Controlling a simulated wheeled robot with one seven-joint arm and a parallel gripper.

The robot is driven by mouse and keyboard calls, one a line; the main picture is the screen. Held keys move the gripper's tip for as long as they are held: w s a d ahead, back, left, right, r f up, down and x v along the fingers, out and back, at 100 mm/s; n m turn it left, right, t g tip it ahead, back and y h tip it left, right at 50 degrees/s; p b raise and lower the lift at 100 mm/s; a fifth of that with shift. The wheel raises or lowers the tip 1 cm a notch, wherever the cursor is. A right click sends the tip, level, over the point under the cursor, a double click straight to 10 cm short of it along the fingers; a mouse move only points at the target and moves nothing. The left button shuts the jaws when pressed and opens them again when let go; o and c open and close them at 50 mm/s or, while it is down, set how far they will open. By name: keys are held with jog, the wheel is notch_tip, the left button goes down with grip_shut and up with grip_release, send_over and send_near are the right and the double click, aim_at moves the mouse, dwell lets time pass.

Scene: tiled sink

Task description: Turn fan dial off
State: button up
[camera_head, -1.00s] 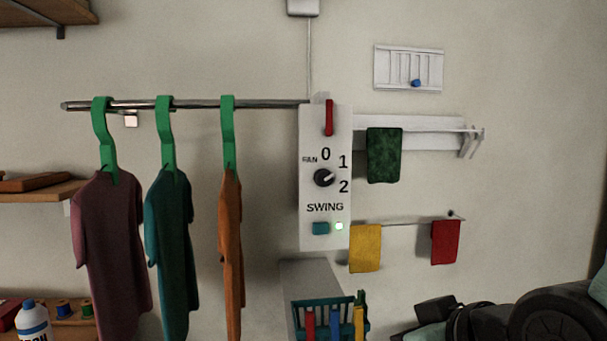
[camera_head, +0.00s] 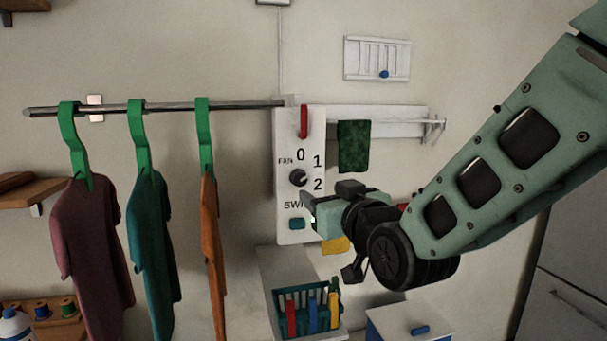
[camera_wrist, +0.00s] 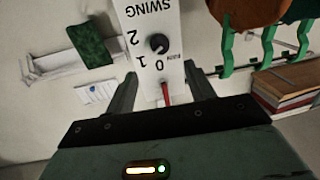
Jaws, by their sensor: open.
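The white fan panel (camera_head: 287,200) hangs on the wall, with labels 0, 1, 2 around a black dial (camera_head: 298,178). The dial's pale mark seems to face right, toward the 1 and 2 side; its exact setting is hard to tell. In the wrist view the panel is upside down and the dial (camera_wrist: 158,44) shows beyond the fingers. My gripper (camera_wrist: 160,70) is open and empty, its fingers to either side of the panel's 0 end in that view. In the head view it is at the panel's lower right, covering part of the SWING label. Contact with the panel is not visible.
A red lever (camera_head: 304,121) is above the dial and a teal button (camera_head: 296,224) below. A rod with hanging shirts (camera_head: 150,250) meets the panel at left. A green cloth (camera_head: 353,146) hangs at right. A teal basket (camera_head: 307,310) stands below.

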aim_at(302, 180)
jog(key=p+x, duration=0.3)
jog(key=x, duration=0.6)
jog(key=shift+r, duration=0.1)
jog(key=shift+w+a+p, duration=0.2)
jog(key=shift+w+p, duration=0.15)
jog(key=shift+w, duration=0.15)
jog(key=c, duration=1)
